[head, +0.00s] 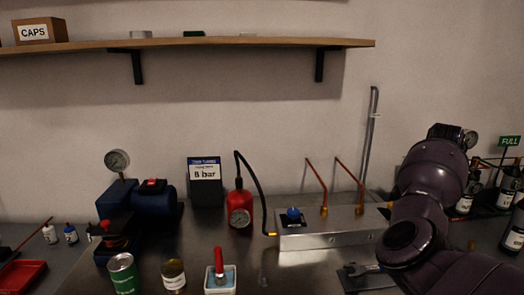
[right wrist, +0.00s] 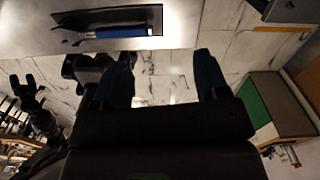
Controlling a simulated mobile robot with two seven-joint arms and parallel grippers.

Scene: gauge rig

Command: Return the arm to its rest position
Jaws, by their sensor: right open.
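My right arm (head: 428,205), dark purple, comes in from the lower right in the head view, bent upward in front of the bench's right end. Its gripper cannot be made out there. In the right wrist view my right gripper (right wrist: 164,78) shows two dark fingers spread wide apart, with nothing between them. A pale tiled surface lies beyond the fingers. My left arm does not show in the head view.
A wrench (head: 362,269) lies close beside the arm. Bottles (head: 466,200) and a green FULL sign (head: 509,141) stand to its right. A red cylinder (head: 240,212) stands mid-bench; a shelf (head: 225,42) hangs above.

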